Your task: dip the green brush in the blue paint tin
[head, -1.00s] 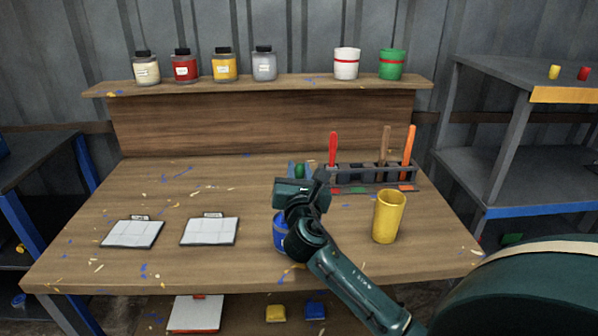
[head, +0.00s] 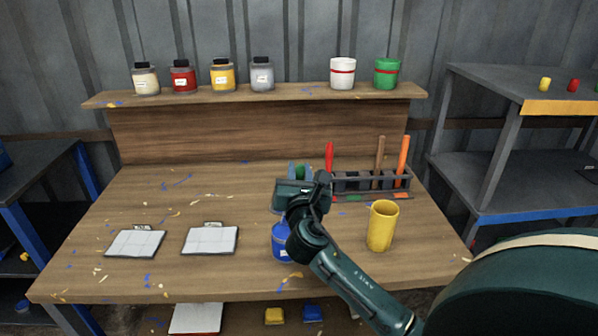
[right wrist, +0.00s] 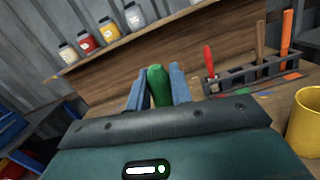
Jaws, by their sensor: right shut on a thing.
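My right gripper (head: 299,173) is shut on the green brush (head: 300,171). Only the brush's green handle end shows between the blue fingers, and it shows again in the right wrist view (right wrist: 159,86). The brush's lower part is hidden behind my wrist. The blue paint tin (head: 281,243) stands on the table, just below my right gripper in the head view and partly covered by my arm. I cannot tell whether the bristles are over or in the tin. My left gripper is out of view.
A brush rack (head: 358,183) with red, brown and orange brushes stands at the back right. A yellow cup (head: 382,226) stands right of my arm. Two white tile cards (head: 136,243) lie at the left. Several jars and two tins (head: 342,73) line the shelf.

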